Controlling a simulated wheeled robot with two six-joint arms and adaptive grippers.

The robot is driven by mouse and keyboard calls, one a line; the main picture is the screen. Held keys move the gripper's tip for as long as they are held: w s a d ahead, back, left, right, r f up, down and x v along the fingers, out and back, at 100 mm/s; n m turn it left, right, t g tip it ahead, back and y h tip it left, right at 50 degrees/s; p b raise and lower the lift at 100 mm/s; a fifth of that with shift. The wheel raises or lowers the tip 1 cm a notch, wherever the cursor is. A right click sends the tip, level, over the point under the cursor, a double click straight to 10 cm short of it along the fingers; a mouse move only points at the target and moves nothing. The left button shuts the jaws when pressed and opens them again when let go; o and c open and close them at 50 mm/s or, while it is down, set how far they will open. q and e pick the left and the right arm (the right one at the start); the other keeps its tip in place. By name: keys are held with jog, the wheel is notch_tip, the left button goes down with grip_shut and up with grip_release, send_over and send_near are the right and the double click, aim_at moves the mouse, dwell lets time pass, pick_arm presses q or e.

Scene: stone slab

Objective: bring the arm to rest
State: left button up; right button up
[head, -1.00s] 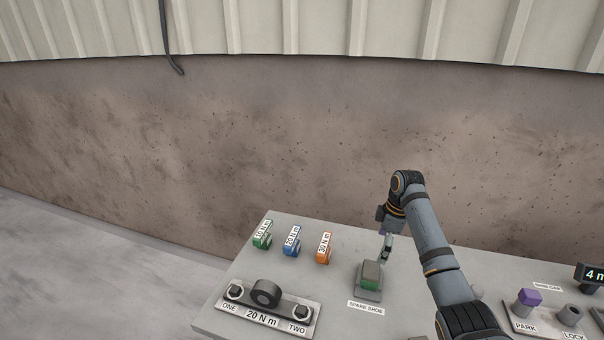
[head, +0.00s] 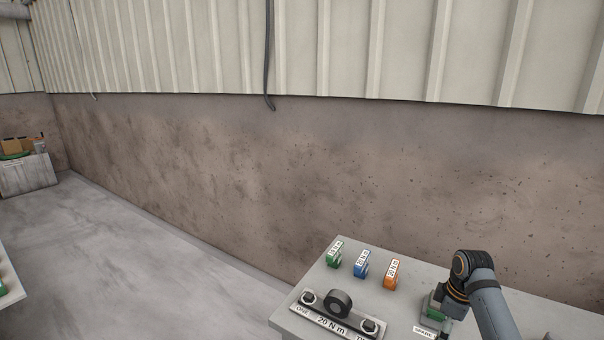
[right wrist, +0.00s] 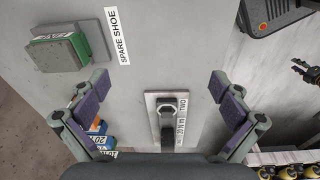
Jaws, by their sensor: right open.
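My right arm (head: 492,308) comes in from the lower right in the head view, its wrist bent over the slab (head: 318,275) beside the spare shoe. The spare shoe (right wrist: 60,51), a green and grey block on a grey plate, lies beyond the left finger. It is partly covered by my arm in the head view (head: 433,312).
Green (head: 334,258), blue (head: 362,264) and orange (head: 392,273) torque blocks stand on the slab. A labelled plate (right wrist: 158,101) lies below the open gripper. Open floor (head: 130,250) lies left.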

jog(key=shift+m+h, duration=0.3)
jog(key=shift+m, duration=0.4)
jog(key=s+a+f, duration=0.2)
jog(key=f, duration=0.1)
jog(key=s+a+f, duration=0.1)
jog(key=f, duration=0.1)
jog(key=shift+s+f, duration=0.15)
jog(key=shift+s, duration=0.2)
jog(key=s+a+m+t, duration=0.1)
jog(key=s+a+m, duration=0.2)
jog(key=s, duration=0.4)
jog(key=s+a+f+m+t, duration=0.1)
jog(key=s+a+m, duration=0.2)
jog(key=s, duration=0.4)
jog(key=s+a+m+t, duration=0.1)
jog(key=s+a+m, duration=0.2)
jog(key=s, duration=0.5)
notch_tip(320, 180, down, 25)
jog(key=d+g+h, duration=0.1)
jog(key=d, duration=0.2)
pick_arm(q)
jog(key=shift+s+a, duration=0.1)
jog(key=shift+s, duration=0.35)
pick_arm(e)
jog(key=s+d+f+g, duration=0.1)
jog(key=s+f, duration=1.7)
jog(key=s, duration=0.2)
jog(key=shift+s+g, duration=0.15)
jog(key=shift+g, duration=0.15)
